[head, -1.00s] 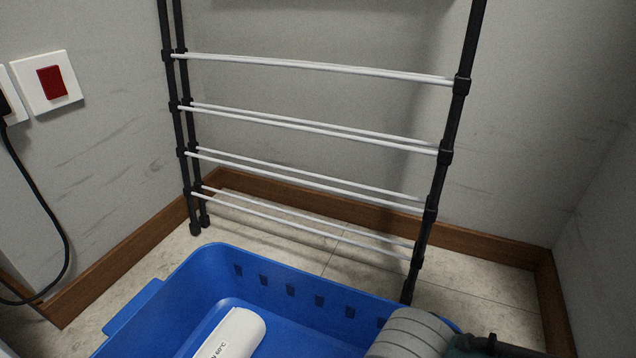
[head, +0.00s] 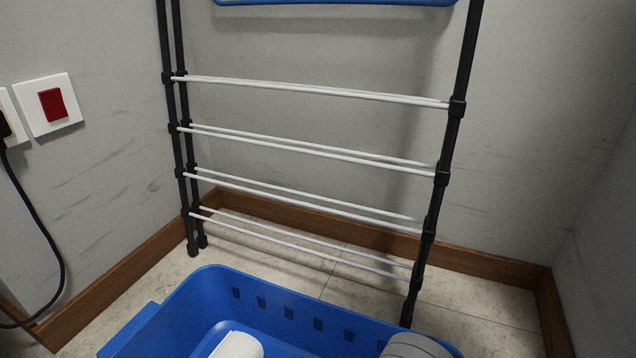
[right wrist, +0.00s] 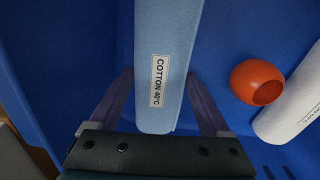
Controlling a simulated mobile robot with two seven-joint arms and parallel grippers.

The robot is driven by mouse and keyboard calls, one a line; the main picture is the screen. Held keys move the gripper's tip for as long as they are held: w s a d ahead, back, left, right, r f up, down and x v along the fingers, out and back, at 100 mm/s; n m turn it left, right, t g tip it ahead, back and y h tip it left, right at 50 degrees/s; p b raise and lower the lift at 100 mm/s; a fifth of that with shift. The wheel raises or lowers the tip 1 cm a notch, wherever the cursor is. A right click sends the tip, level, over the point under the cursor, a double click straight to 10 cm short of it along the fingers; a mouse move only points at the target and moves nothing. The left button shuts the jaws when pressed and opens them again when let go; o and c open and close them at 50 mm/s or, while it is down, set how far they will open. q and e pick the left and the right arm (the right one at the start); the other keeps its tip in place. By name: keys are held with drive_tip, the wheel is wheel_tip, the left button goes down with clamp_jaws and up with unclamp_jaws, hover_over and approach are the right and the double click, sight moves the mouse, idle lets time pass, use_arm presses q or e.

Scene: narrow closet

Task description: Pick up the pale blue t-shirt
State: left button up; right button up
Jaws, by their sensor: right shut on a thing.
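The pale blue t-shirt (right wrist: 168,30) is a folded or rolled bundle in the right wrist view, with a white label reading "COTTON 40°C". My right gripper (right wrist: 159,76) has one finger on each side of its near end and is shut on it. The t-shirt is over or in the blue basket (right wrist: 225,30); how far it is off the basket's floor I cannot tell. The basket (head: 185,300) also shows at the bottom of the head view, where the t-shirt is not visible. My left gripper is not in view.
A white roll (right wrist: 292,108) with a label and an orange round thing (right wrist: 258,82) with a hollow lie right of the t-shirt. A rack (head: 462,60) with white bars stands behind the basket, with a blue edge (head: 335,2) above. Grey walls close in on both sides.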

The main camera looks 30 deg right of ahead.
wheel_tip(320, 180, up, 20)
drive_tip(key=p, duration=1.8)
